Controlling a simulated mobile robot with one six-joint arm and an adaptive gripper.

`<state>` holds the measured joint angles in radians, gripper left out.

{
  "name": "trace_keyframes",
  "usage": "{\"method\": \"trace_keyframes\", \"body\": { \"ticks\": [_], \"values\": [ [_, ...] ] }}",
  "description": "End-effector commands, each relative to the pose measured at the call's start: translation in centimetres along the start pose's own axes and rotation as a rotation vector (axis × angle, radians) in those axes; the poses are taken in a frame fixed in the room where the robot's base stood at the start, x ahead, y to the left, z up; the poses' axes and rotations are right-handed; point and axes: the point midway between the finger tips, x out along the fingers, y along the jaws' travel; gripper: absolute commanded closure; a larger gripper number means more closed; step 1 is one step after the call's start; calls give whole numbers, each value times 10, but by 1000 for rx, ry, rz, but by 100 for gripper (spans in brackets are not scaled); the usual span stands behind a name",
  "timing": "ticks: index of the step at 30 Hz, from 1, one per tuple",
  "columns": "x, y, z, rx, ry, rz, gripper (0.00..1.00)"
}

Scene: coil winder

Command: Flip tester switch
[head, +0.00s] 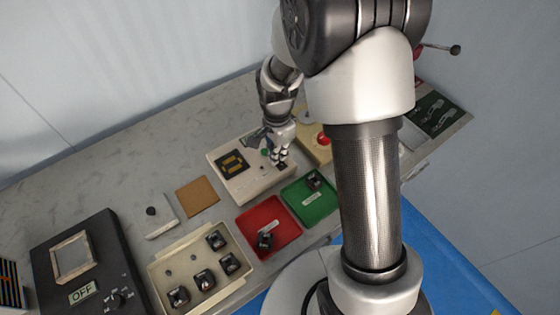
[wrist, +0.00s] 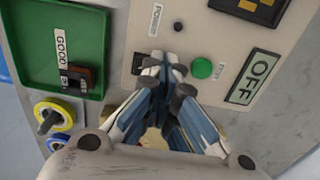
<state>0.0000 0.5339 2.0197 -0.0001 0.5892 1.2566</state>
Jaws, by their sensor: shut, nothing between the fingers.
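The tester (head: 232,183) is a pale box with a dark socket holding yellow parts, and it also fills the upper right of the wrist view (wrist: 215,28). Its display (wrist: 252,79) reads OFF. A green button (wrist: 201,68) sits beside the display. My gripper (head: 281,160) is over the near right part of the tester.
A green tray (head: 322,208) labelled GOOD and a red tray (head: 282,248) each hold one dark part. A cream tray (head: 160,268) holds several dark parts. A black device (head: 110,245) showing OFF stands at left. The table behind the tester is mostly clear.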

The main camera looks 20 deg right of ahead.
Motion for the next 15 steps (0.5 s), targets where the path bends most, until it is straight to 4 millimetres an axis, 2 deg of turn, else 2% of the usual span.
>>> {"method": "trace_keyframes", "body": {
  "ticks": [15],
  "values": [
    [-42, 0, 0, 0, 0, -2, 100]
  ]
}}
